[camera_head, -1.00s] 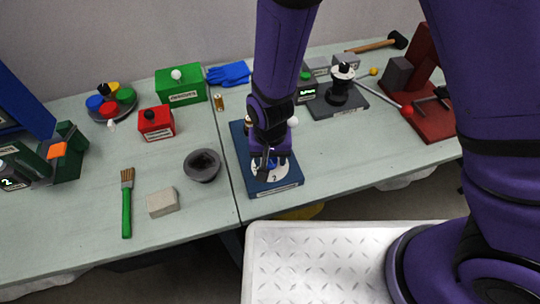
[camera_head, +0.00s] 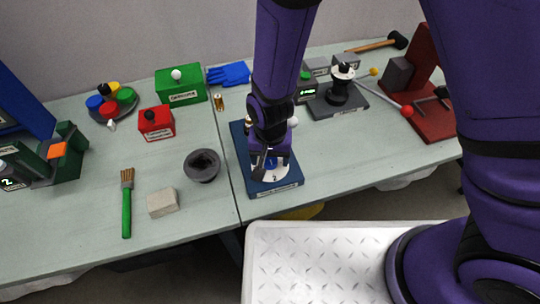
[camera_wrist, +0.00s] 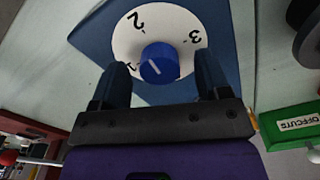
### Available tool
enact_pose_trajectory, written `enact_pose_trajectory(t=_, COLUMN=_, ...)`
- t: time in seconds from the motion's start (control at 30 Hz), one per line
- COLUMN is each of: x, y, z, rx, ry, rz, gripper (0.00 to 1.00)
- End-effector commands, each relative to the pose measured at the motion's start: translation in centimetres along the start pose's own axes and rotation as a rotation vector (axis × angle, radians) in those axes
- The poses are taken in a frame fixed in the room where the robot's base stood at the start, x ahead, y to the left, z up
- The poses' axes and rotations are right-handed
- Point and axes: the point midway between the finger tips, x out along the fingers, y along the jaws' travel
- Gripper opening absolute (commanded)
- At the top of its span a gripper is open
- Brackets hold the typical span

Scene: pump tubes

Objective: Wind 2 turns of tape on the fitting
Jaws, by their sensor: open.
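My gripper (camera_wrist: 160,88) is open above a blue board (camera_head: 289,187). A white dial disc (camera_wrist: 184,24) with dark numbers 1, 2 and 3 lies on the board. A blue knob (camera_wrist: 160,63) with a white pointer line sits on the dial. In the wrist view the knob lies between and just past my fingertips; I cannot tell whether they touch it. In the head view my wrist and fingers hide part of the dial. A small brass-coloured piece (camera_head: 220,102) stands behind the board to the left; it may be the fitting. I cannot pick out any tape for certain.
A black spool stand (camera_head: 339,98) and a red stand (camera_head: 428,112) are to the right. The front right table is clear.

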Motion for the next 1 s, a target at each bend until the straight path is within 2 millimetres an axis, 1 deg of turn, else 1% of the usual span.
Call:
enact_pose_trajectory(t=0.17, x=-1.6, y=-0.1, z=0.0, rx=-0.001, ry=0.003, rz=-0.003, gripper=0.70)
enact_pose_trajectory(t=0.5, x=-7.2, y=-0.1, z=0.0, rx=-0.002, ry=0.003, rz=-0.004, gripper=0.70)
enact_pose_trajectory(t=0.6, x=-8.6, y=-0.1, z=0.0, rx=0.000, ry=0.002, rz=-0.003, gripper=0.70)
enact_pose_trajectory(t=0.7, x=-9.7, y=-0.1, z=0.0, rx=-0.002, ry=0.002, rz=-0.003, gripper=0.70)
enact_pose_trajectory(t=0.8, x=-10.3, y=0.0, z=0.0, rx=-0.001, ry=0.001, rz=-0.001, gripper=0.70)
enact_pose_trajectory(t=1.0, x=-10.7, y=0.0, z=0.0, rx=0.001, ry=0.000, rz=-0.001, gripper=0.70)
